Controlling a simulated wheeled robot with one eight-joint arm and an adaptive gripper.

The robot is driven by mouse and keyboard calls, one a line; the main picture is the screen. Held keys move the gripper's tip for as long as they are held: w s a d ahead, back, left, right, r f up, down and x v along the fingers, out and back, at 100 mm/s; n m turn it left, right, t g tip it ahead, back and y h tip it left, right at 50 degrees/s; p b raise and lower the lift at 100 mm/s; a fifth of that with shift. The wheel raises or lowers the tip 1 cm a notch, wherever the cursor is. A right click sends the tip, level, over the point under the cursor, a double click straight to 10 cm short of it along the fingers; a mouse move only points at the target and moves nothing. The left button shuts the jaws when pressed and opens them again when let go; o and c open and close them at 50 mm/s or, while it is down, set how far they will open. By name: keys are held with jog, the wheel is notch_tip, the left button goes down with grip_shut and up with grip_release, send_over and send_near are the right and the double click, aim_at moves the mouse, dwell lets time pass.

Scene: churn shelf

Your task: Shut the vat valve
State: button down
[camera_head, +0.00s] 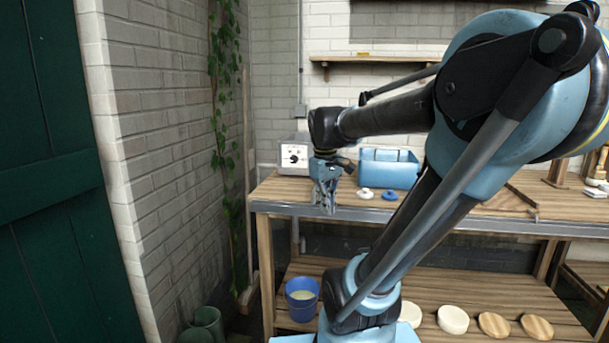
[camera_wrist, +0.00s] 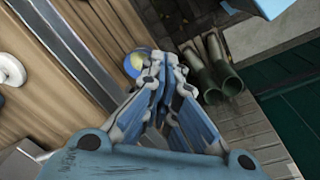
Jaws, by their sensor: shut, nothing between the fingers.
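No part that I can surely call the vat valve shows. A blue open-topped tub (camera_head: 390,172) stands on the upper wooden shelf, perhaps the vat; my arm hides part of its right side. A white round piece (camera_head: 365,193) and a blue round piece (camera_head: 389,195) lie in front of it. My gripper (camera_head: 328,208) points down at the shelf's front edge, left of these pieces and apart from them. In the wrist view its fingers (camera_wrist: 160,62) are closed together and empty. A white ring-like piece (camera_wrist: 10,72) shows at the left edge there.
A grey box with a dial (camera_head: 293,156) stands at the back left of the upper shelf (camera_head: 270,195). A blue bucket (camera_head: 301,297) and several round discs (camera_head: 453,319) are on the lower shelf. Green cylinders (camera_head: 209,321) stand on the floor by the brick wall.

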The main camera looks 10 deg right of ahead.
jog(key=w+a+r+n, duration=0.3)
jog(key=w+r, duration=0.1)
jog(key=w, duration=0.4)
jog(key=w+a+r+n+g+h, duration=0.1)
jog(key=w+a+r+n, duration=0.2)
jog(key=w, duration=0.5)
jog(key=w+a+r+n+g, duration=0.1)
jog(key=w+a+r+n, duration=0.1)
jog(key=w+r, duration=0.4)
jog(key=shift+w+a+n+h, duration=0.4)
jog(key=shift+w+a, duration=0.45)
jog(key=shift+w, duration=0.4)
jog(key=shift+f, duration=0.1)
jog(key=x, duration=0.9)
jog(key=shift+d+f, duration=0.15)
jog(key=shift+f, duration=0.2)
jog(key=d, duration=0.1)
jog(key=s+d, duration=0.1)
jog(key=d, duration=0.1)
jog(key=shift+f, duration=0.15)
jog(key=shift+s+d, duration=0.15)
jog(key=shift+d, duration=0.25)
jog(key=shift+s, duration=0.1)
jog(key=shift+d+n, duration=0.15)
jog(key=shift+n, duration=0.25)
jog(key=shift+s, duration=0.1)
